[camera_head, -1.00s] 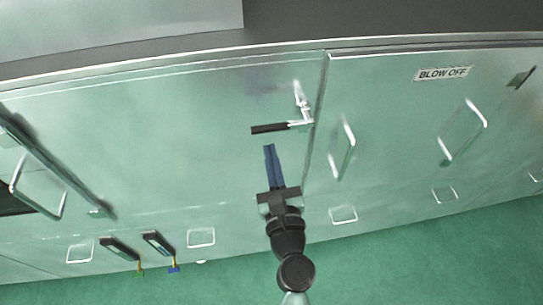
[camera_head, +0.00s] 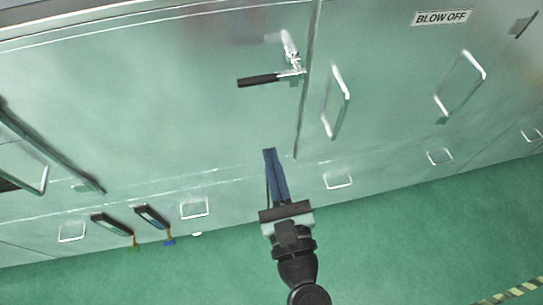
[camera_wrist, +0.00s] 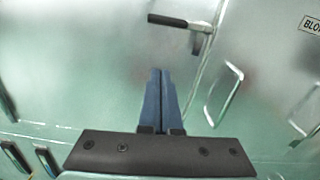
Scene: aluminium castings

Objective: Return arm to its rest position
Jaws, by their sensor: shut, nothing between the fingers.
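My gripper (camera_head: 269,151) has two blue fingers held together, shut and empty. In the head view it is in front of the lower part of the light green metal cabinet, below a lever handle (camera_head: 260,80) with a black grip and a silver pivot. In the wrist view the shut fingertips (camera_wrist: 160,72) point up toward the cabinet face, apart from the black lever handle (camera_wrist: 168,20) above them. No contact with the cabinet shows.
The cabinet face (camera_head: 150,100) carries silver handles, such as one to the right (camera_head: 338,102). A "BLOW OFF" label (camera_head: 441,18) is at the upper right. Two dark-handled tools (camera_head: 151,217) hang low at left. The green floor (camera_head: 420,240) looks clear, with a striped marking (camera_head: 515,291) at lower right.

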